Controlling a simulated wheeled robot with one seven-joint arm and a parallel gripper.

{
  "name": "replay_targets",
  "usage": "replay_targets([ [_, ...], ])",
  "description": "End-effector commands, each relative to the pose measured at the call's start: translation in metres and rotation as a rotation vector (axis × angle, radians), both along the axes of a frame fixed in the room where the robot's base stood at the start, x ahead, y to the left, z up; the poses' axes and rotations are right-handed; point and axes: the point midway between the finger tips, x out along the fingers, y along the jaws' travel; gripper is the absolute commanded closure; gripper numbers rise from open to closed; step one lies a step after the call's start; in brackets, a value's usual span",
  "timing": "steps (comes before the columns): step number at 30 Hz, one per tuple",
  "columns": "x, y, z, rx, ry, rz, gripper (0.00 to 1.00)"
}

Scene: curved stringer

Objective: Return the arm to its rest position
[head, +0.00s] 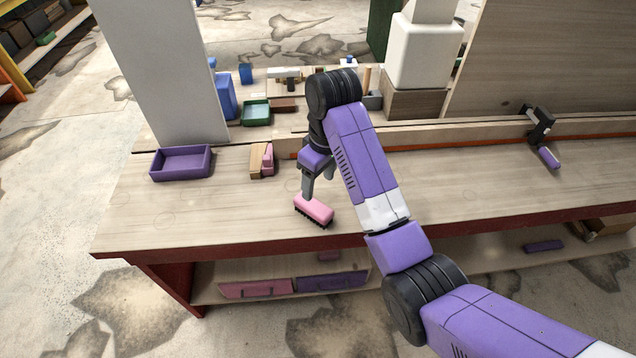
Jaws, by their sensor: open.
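My arm reaches from the lower right over the workbench (230,222), purple with black joints. My gripper (308,193) points down above the bench top, its grey fingers open. A pink brush (314,208) with dark bristles lies on the bench right below the fingertips. I cannot tell whether the fingers touch the brush. Part of the wrist and the far finger are hidden.
A purple tray (181,163) sits at the bench's left, with a wood and pink block (261,161) beside it. A grey post (165,75) rises behind the tray. A clamp (541,135) holds a long board (450,132) at right. The front bench top is mostly clear.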

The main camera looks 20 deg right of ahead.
Motion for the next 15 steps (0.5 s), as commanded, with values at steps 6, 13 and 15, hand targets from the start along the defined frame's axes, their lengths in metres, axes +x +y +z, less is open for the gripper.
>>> replay_targets([
  [6,0.0001,-0.0001,-0.0005,0.000,0.000,0.000,0.39],
  [13,0.0015,0.0000,-0.0006,0.001,-0.005,-0.008,0.39],
  [15,0.0094,0.0003,0.0005,0.004,-0.037,-0.022,0.39],
])
